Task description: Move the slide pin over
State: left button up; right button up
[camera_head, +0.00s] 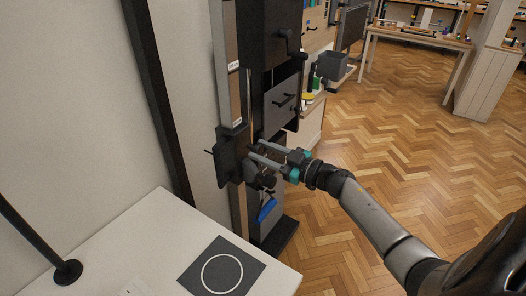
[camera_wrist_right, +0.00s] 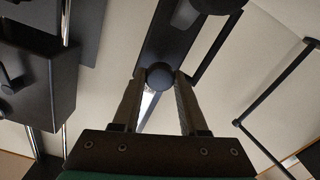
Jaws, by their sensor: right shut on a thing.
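My right gripper (camera_head: 254,155) reaches in from the right to a dark block (camera_head: 231,154) on the tall upright rig. In the right wrist view, the fingers of my right gripper (camera_wrist_right: 157,88) are shut on a dark round knob, the end of the slide pin (camera_wrist_right: 159,75). The knob sits at the fingertips, in front of a dark plate (camera_wrist_right: 178,38). In the head view the knob is hard to make out between the fingers. A thin dark rod (camera_head: 209,152) sticks out from the block's left side. My left gripper is not in view.
A grey metal rail (camera_head: 225,70) runs up the rig above the block. Dark boxes with handles (camera_head: 282,105) stand just right of it. A white table (camera_head: 150,240) with a black circle-marked mat (camera_head: 247,262) lies below left. Parquet floor is open to the right.

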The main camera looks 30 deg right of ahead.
grip_shut()
dwell(0.8)
